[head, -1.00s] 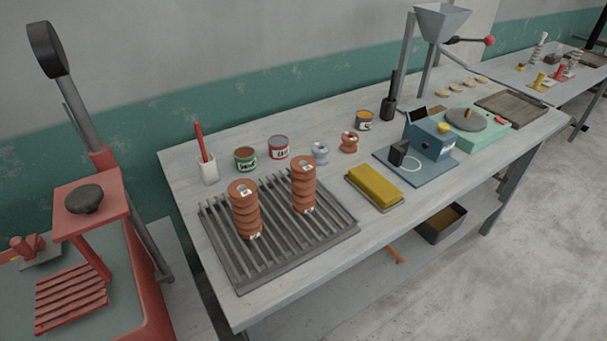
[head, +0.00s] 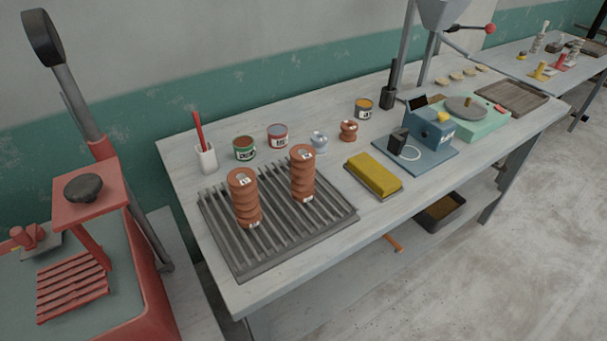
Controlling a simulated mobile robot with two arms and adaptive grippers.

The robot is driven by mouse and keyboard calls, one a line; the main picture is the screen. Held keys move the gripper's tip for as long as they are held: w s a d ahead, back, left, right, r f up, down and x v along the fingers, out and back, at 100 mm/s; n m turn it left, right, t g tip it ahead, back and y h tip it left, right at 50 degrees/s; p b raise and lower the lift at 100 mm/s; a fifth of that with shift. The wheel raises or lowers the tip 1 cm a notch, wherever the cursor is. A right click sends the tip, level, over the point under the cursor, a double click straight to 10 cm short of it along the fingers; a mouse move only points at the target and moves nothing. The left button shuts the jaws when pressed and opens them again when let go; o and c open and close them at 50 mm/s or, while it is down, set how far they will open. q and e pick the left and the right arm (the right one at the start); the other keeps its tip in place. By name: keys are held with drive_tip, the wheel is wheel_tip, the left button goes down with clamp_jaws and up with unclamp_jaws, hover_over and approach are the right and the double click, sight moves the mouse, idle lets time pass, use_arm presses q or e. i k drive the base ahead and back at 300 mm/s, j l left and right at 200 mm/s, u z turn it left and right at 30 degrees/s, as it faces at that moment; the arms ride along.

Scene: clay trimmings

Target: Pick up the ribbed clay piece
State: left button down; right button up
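Two ribbed, reddish-brown clay pieces stand upright on a grey slatted rack (head: 270,262) on the workbench. The left ribbed clay piece (head: 244,203) is near the rack's left side. The right ribbed clay piece (head: 302,175) stands farther back and to the right, apart from the first. Both have small white labels at top and bottom. Neither of my grippers shows in the head view.
Behind the rack are a white cup (head: 206,158) with a red stick, a green tin (head: 245,150) and a red tin (head: 278,137). A yellow sponge (head: 374,175) lies to the right. A red press (head: 92,195) stands at left. The floor at right is clear.

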sight(302, 161)
drive_tip(key=i+l+u, duration=0.1)
drive_tip(key=l, duration=0.25)
drive_tip(key=i+l+u, duration=0.1)
drive_tip(key=l, duration=0.25)
drive_tip(key=i+l+u, duration=0.1)
drive_tip(key=l, duration=0.25)
drive_tip(key=i+l+u, duration=0.1)
drive_tip(key=l, duration=0.3)
